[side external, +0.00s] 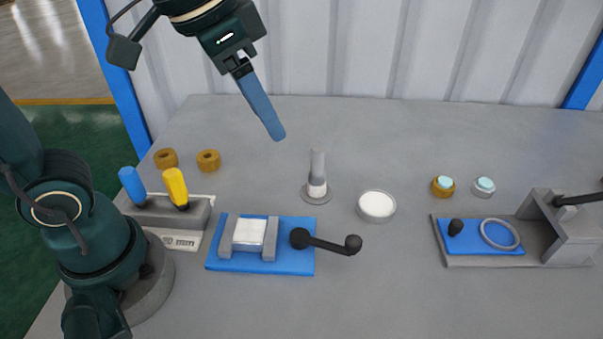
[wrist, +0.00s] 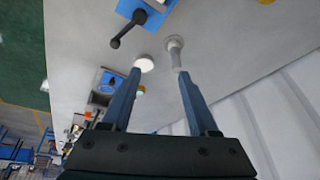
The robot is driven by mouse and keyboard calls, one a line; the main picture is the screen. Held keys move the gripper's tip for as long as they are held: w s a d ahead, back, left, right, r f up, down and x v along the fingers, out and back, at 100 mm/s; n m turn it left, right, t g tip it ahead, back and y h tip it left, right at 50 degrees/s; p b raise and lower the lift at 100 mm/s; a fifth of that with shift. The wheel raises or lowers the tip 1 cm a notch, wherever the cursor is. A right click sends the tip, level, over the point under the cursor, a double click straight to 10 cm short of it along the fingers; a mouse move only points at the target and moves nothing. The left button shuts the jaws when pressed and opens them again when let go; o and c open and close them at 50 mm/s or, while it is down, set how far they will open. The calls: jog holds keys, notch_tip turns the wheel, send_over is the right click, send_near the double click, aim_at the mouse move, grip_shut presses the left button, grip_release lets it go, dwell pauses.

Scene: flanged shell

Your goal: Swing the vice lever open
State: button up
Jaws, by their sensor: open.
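The vice (side external: 218,265) has a blue base and grey jaws, with a white block (side external: 248,233) between them. Its black vice lever (side external: 328,245) points right, ending in a round knob. In the wrist view the vice lever (wrist: 128,30) shows at the top, beyond the fingertips. My gripper (side external: 278,136) is high above the back of the table, behind the vice and apart from the lever. In the wrist view my gripper (wrist: 159,74) has its two blue fingers spread, with nothing held between them. In the side view the fingers overlap.
A flanged upright cylinder (side external: 317,172) and a white round dish (side external: 376,207) stand near the lever. A holder (side external: 200,222) with blue and yellow handles is left of the vice. A second fixture (side external: 570,245) with a dark lever is far right. The front middle is clear.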

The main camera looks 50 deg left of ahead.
jog(key=w+d+f+m+g, duration=0.2)
jog(key=w+d+f+m, duration=0.15)
jog(key=w+d, duration=0.3)
jog(key=m+g, duration=0.1)
jog(key=g, duration=0.1)
send_over(356, 240)
jog(key=shift+y, duration=0.3)
notch_tip(356, 240, down, 9)
jog(key=shift+f, duration=2.3)
grip_shut()
